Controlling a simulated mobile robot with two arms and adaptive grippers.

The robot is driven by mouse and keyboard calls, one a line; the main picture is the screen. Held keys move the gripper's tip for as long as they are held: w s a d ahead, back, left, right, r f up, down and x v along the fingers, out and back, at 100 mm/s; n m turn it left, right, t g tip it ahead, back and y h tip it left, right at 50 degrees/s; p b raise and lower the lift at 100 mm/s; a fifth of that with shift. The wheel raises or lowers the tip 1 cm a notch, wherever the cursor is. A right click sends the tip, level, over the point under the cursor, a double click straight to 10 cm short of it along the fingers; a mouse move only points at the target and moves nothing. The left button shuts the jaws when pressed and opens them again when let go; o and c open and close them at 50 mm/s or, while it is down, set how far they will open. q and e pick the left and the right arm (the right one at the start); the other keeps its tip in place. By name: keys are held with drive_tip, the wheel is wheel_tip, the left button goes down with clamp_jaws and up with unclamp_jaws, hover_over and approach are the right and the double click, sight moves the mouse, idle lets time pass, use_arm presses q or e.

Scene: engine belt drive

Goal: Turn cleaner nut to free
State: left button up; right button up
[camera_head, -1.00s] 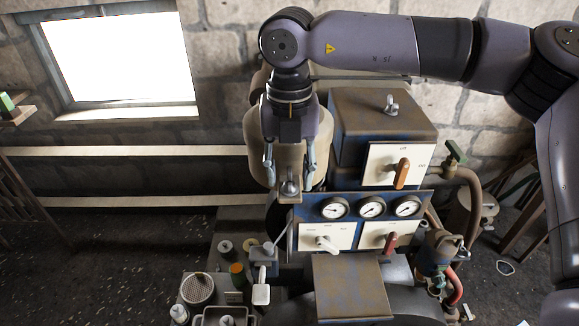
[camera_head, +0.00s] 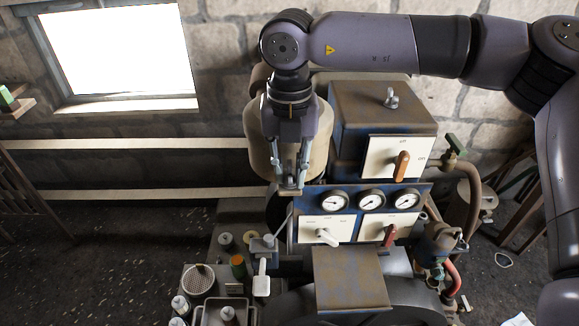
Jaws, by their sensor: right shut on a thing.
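My right gripper (camera_head: 290,187) points down in front of the beige rounded cleaner body (camera_head: 262,150). Its fingers are shut on the cleaner nut, a small grey metal piece (camera_head: 291,190). The fingers and wrist hide most of the nut, so its exact shape and seat cannot be made out. The cleaner body stands left of the blue engine casing, partly hidden behind the gripper. My left gripper is not in view.
A blue box (camera_head: 382,105) with a wing nut (camera_head: 391,97) on top and an orange-handled switch (camera_head: 402,166) stands close right of the gripper. Below are a gauge panel (camera_head: 352,200) and levers. A tray (camera_head: 206,316) with small parts is at the lower left.

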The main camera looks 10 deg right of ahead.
clamp_jaws()
drive_tip(key=shift+f+n+b, duration=0.2)
drive_tip(key=shift+n+b, duration=0.4)
drive_tip(key=shift+b, duration=0.3)
drive_tip(key=shift+n+b, duration=1.1)
drive_tip(key=shift+b, duration=0.15)
drive_tip(key=n+b, duration=0.2)
drive_tip(key=n, duration=0.1)
drive_tip(key=shift+r, duration=0.1)
drive_tip(key=shift+r+n+b, duration=0.1)
drive_tip(key=shift+n+b, duration=0.5)
drive_tip(key=shift+n, duration=0.6)
drive_tip(key=o, duration=0.7)
unclamp_jaws()
drive_tip(key=shift+o, duration=1.1)
drive_tip(key=shift+s+a+r, duration=0.1)
drive_tip(key=shift+a, duration=0.05)
